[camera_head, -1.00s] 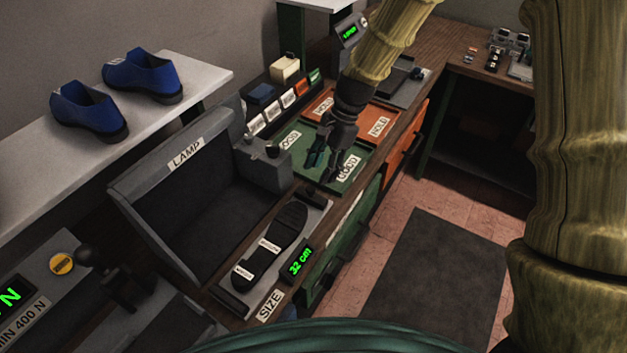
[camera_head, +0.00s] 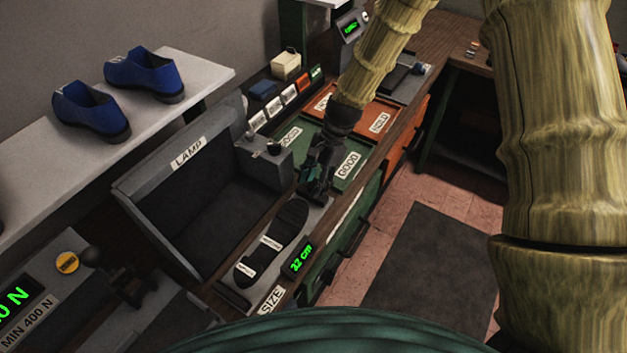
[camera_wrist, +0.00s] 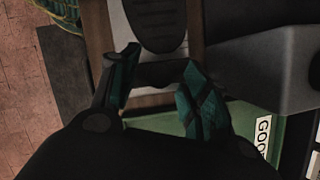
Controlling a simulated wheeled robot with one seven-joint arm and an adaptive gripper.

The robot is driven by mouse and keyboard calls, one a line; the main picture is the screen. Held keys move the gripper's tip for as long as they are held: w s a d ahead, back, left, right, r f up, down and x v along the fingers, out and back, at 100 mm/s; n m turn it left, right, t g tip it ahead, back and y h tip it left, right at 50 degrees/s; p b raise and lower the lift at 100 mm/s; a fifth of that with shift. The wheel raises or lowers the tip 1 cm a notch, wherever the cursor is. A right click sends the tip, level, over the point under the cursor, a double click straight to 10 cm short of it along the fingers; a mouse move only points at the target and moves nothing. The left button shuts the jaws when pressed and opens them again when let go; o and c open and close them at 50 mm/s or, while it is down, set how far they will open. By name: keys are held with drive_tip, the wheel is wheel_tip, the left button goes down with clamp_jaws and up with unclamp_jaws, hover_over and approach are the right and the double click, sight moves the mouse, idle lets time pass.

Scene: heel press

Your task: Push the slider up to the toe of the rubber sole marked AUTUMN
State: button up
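The dark rubber sole (camera_head: 284,225) lies on the size gauge (camera_head: 237,296), with two small white labels too small to read. Its rounded far end shows at the top of the wrist view (camera_wrist: 157,22). My gripper (camera_head: 314,192) is low over the gauge's far end, just beyond the sole. In the wrist view my gripper (camera_wrist: 160,72) has its two green-padded fingers apart. A dark bar, seemingly the slider (camera_wrist: 156,75), lies between them, with a narrow pale gap to the sole. I cannot tell whether the fingers touch it. My gripper mostly hides the slider in the head view.
The gauge display (camera_head: 301,259) reads 32 cm. The grey lamp box (camera_head: 190,205) stands left of the gauge. The green GOOD tray (camera_head: 349,166) and the orange tray (camera_head: 378,116) lie beyond. Blue shoes (camera_head: 145,73) stand on the shelf at left.

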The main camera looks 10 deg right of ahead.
sight(308, 190)
drive_tip(key=shift+s+r, duration=0.1)
drive_tip(key=shift+s, duration=0.05)
drive_tip(key=c, duration=0.7)
drive_tip(key=shift+o, duration=0.2)
drive_tip(key=shift+s+a, duration=1.05)
drive_tip(key=shift+a, duration=0.05)
drive_tip(key=o, duration=0.7)
drive_tip(key=shift+o, duration=0.2)
drive_tip(key=shift+w, duration=0.15)
drive_tip(key=shift+d+r, duration=0.15)
drive_tip(key=shift+r, duration=0.05)
drive_tip(key=v, duration=1.1)
drive_tip(key=shift+r, duration=0.2)
